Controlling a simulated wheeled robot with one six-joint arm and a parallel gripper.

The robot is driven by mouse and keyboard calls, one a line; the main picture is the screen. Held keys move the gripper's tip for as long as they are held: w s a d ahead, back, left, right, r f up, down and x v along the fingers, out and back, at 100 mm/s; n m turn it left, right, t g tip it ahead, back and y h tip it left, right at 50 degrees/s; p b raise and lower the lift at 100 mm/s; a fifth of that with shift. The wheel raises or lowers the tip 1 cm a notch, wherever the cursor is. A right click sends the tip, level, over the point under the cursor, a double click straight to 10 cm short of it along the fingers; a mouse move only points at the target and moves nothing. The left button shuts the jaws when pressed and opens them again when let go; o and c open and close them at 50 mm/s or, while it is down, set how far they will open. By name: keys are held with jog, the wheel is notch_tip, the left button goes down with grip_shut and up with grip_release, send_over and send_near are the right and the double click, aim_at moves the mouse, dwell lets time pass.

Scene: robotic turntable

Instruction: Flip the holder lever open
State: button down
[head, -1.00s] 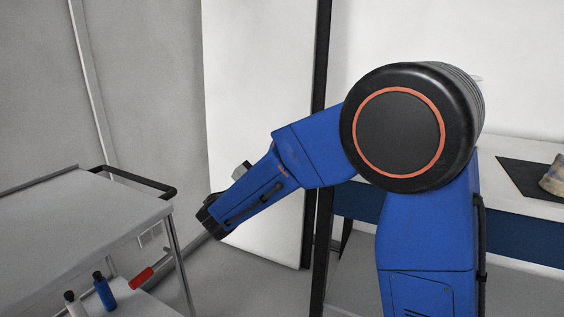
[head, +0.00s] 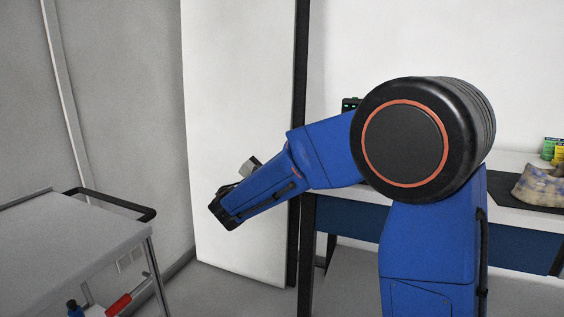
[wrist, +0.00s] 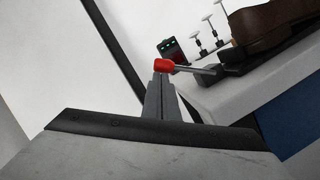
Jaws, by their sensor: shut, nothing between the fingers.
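The holder lever is a thin metal rod (wrist: 195,69) with a red knob (wrist: 163,65) at its left end, seen in the wrist view. Its right end meets a dark clamp block (wrist: 232,58) on the worktable. My gripper (wrist: 160,79) is shut, with nothing held. Its grey fingertips line up just below the red knob in the picture. I cannot tell whether they touch it. In the head view my arm hides the lever, and my gripper's fingers do not show clearly.
A brown piece (wrist: 275,30) sits on a black base beside the lever. A dark device with green lights (wrist: 172,49) stands behind, near several small clamps (wrist: 208,30). In the head view, a grey cart (head: 75,240) stands left and a mottled piece (head: 543,188) lies on the table right.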

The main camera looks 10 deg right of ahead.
jog(key=shift+r, duration=0.1)
jog(key=s+d+r+m+g, duration=0.3)
jog(key=s+d+r+m, duration=0.1)
jog(key=m, duration=0.8)
jog(key=shift+d+r+g+y, duration=0.4)
jog(key=shift+d+r, duration=0.35)
jog(key=shift+r, duration=0.3)
